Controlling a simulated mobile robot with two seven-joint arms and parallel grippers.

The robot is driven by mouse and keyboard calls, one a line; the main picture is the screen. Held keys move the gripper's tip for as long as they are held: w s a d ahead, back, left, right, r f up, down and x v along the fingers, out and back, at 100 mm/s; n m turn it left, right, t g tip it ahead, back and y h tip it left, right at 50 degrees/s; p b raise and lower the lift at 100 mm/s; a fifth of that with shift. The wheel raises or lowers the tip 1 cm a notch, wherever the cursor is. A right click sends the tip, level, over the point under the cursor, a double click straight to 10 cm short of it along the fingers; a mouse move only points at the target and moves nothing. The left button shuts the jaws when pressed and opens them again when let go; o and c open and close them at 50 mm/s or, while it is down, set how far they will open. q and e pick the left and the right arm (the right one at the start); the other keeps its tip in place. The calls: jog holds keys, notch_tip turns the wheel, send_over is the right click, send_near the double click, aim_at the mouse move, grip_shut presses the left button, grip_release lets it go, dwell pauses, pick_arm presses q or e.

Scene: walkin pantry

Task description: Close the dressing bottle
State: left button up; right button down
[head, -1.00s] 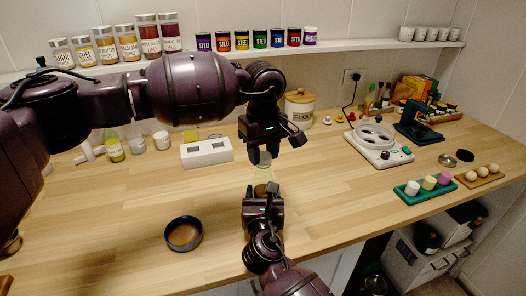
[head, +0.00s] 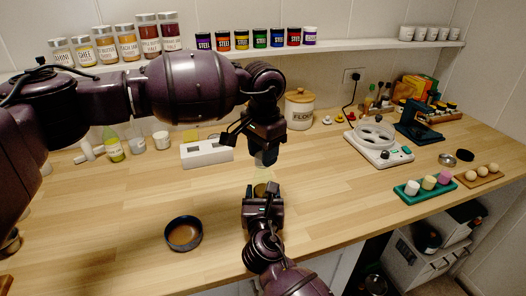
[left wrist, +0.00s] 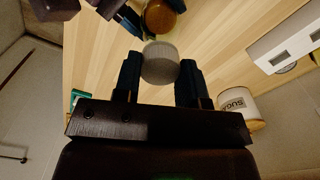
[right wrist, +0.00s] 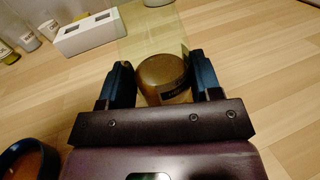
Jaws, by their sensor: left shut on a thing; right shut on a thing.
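The dressing bottle (head: 261,190) shows as a small brown, rounded body at the table's front middle. In the right wrist view, the bottle (right wrist: 163,78) with a dark label sits between the fingers of my right gripper (right wrist: 157,85), which is shut on it. My left gripper (head: 265,152) is above it, pointing down and shut on a pale grey round cap (left wrist: 160,62). In the left wrist view, the cap appears apart from the brown bottle (left wrist: 160,17). The bottle's mouth is not clear. A pale, see-through yellowish patch (right wrist: 150,35) shows behind the bottle; I cannot tell what it is.
A dark bowl of brown contents (head: 183,234) stands left of my right gripper. A white block (head: 207,153) and a flour jar (head: 299,108) stand behind. A white appliance (head: 378,145) and a green tray (head: 425,188) are at right. The middle table is mostly clear.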

pick_arm(q)
jog(key=shift+m, duration=0.8)
jog(key=o, duration=0.9)
jog(key=shift+r, duration=0.1)
jog(key=shift+r, duration=2.15)
jog(key=shift+c, duration=0.5)
